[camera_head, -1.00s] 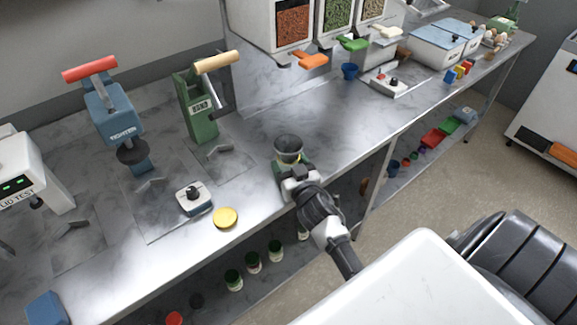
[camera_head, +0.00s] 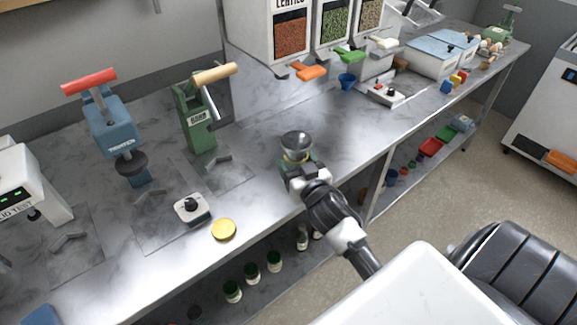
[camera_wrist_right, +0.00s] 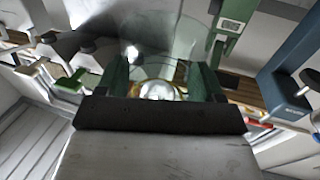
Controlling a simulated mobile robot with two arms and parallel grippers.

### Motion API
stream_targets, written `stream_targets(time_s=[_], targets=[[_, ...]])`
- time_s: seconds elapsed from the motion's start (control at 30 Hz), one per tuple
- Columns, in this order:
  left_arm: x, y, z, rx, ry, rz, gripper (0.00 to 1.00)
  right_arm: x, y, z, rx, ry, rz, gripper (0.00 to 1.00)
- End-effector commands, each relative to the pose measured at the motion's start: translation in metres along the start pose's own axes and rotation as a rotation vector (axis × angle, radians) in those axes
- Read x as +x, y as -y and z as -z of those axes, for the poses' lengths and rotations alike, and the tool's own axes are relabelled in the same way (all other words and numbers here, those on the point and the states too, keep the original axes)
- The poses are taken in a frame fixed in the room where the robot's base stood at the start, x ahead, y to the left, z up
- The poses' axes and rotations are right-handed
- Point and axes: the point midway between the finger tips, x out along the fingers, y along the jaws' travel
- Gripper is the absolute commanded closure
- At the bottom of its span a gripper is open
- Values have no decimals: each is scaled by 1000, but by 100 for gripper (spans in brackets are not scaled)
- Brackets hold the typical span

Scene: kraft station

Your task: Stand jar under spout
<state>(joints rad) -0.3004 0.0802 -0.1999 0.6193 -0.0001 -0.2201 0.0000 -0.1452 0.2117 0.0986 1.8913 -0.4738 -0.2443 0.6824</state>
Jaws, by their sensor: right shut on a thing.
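A clear glass jar (camera_head: 296,146) with an open top is held upright above the counter near its front edge. My right gripper (camera_head: 297,168) is shut on it; its green fingers (camera_wrist_right: 160,80) stand on both sides of the glass in the right wrist view. The spouts are at the dispensers on the back: an orange lever (camera_head: 310,72) under the red lentil bin, a green lever (camera_head: 349,55) and a white lever (camera_head: 385,43) under the other bins. The jar is apart from them, in front and to the left. My left gripper is out of view.
A yellow lid (camera_head: 223,230) lies on the counter by a small device with a black knob (camera_head: 192,208). A green press (camera_head: 198,115) and a blue press (camera_head: 112,125) stand at left. Counter between jar and dispensers is clear.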

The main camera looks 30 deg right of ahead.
Motion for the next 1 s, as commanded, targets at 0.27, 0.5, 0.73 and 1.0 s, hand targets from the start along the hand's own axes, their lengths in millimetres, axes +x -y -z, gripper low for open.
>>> stream_targets(time_s=[0.27,0.5,0.73,1.0], targets=[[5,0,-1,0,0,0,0,-44,-36,32,-5,-1,0,65],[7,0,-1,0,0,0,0,-66,-54,50,-2,-1,0,65],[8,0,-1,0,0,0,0,-70,-58,55,0,-1,0,65],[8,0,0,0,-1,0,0,-81,-34,41,-2,13,28,65]])
